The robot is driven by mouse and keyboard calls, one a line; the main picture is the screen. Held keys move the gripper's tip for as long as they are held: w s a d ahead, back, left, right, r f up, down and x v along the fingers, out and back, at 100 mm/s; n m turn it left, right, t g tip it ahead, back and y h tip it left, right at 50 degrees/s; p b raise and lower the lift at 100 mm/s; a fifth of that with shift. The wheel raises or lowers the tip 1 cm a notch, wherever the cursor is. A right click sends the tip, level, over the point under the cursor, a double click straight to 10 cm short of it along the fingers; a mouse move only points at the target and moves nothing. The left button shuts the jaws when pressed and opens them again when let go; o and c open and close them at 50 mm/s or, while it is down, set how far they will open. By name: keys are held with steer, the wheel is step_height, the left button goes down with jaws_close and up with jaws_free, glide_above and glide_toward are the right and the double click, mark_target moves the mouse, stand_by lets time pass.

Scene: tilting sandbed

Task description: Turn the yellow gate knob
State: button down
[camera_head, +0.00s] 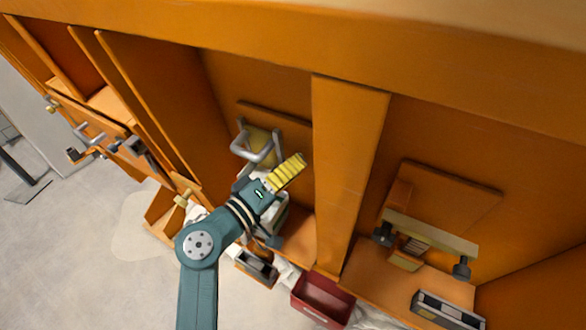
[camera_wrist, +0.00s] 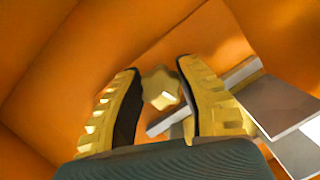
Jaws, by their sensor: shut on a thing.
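The yellow gate knob (camera_wrist: 160,86) is a lobed, star-like knob in the middle of the wrist view. It sits between the two ribbed yellow fingers of my gripper (camera_wrist: 159,70), with a finger close on each side of it. My gripper is shut on it. In the head view my gripper (camera_head: 298,159) reaches to the orange wall, just right of a grey handle. The knob is hidden by the fingers there, and its exact angle is hard to tell.
The grey handle (camera_head: 253,146) is close left of my fingers; grey metal parts (camera_wrist: 285,105) show at right in the wrist view. An orange post (camera_head: 346,165) stands to the right. A red bin (camera_head: 322,301) is below, and a hatch with dark clamps (camera_head: 445,200) is further right.

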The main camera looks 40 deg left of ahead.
steer(key=n+t, duration=0.1)
steer(key=n, duration=0.3)
steer(key=shift+f, duration=0.1)
steer(key=shift+n+t+b, duration=0.4)
steer(key=shift+n+t, duration=0.1)
steer(key=shift+n, duration=1.6)
steer(key=c, duration=0.9)
jaws_free()
steer(key=shift+w+r, duration=0.1)
steer(key=shift+r, duration=0.1)
steer(key=v, duration=1.2)
